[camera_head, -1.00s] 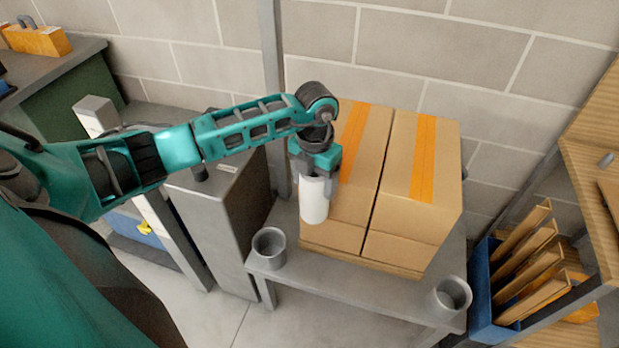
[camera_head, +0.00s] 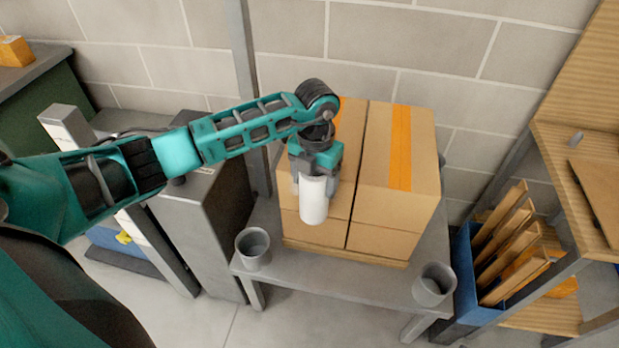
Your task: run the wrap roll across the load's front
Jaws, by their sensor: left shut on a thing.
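My left gripper (camera_head: 314,180) is shut on the white wrap roll (camera_head: 314,203), which it holds upright. The roll is in front of the left part of the load's front in the picture; I cannot tell whether it touches the boxes. The load is two brown cartons (camera_head: 395,190) side by side with orange tape on top. They stand on a thin wooden base on a grey table (camera_head: 330,282). No wrap film is visible on the load. My right gripper is not in view.
Two grey cups stand at the table's front corners, one at left (camera_head: 252,249) and one at right (camera_head: 433,285). A grey cabinet (camera_head: 205,225) is left of the table. A blue bin (camera_head: 465,285) with cardboard pieces and wooden shelving (camera_head: 590,170) are at right.

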